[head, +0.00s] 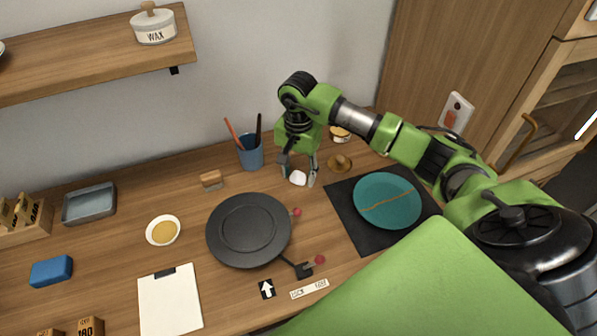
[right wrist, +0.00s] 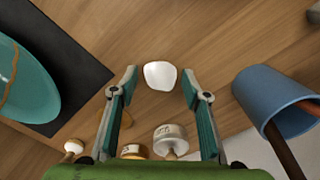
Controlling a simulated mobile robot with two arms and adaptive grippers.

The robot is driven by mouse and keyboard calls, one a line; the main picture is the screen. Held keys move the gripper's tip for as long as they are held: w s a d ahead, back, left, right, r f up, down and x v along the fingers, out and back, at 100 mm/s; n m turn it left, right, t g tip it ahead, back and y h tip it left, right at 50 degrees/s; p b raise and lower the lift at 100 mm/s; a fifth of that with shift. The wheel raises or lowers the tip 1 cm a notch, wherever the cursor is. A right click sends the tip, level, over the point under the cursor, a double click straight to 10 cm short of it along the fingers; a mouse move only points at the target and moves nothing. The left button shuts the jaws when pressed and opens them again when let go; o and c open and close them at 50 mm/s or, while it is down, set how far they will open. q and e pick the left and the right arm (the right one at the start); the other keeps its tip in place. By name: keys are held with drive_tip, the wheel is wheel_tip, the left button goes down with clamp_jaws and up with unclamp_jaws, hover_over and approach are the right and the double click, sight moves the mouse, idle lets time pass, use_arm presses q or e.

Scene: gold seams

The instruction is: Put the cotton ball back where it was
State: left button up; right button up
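The white cotton ball (head: 298,178) is on or just above the wooden worktop, between the blue cup and the dark mat. My right gripper (head: 297,170) reaches down over it from above. In the right wrist view the cotton ball (right wrist: 160,75) sits between the tips of the right gripper (right wrist: 160,80), with a gap to each finger. The right gripper is open and holds nothing. My left gripper is not in view.
A blue cup (head: 250,155) with tools stands left of the gripper. A teal plate (head: 389,203) with a gold seam lies on a dark mat (head: 345,220). A black round turntable (head: 222,250) is in front. A wooden piece (head: 340,163) and small jar (head: 339,134) stand close right.

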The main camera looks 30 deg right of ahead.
sight(298, 174)
drive_tip(key=shift+r, duration=0.2)
drive_tip(key=shift+w+r, duration=0.1)
drive_tip(key=shift+r, duration=0.25)
wheel_tip(298, 174, up, 11)
drive_tip(key=b, duration=0.3)
drive_tip(key=shift+r, duration=0.1)
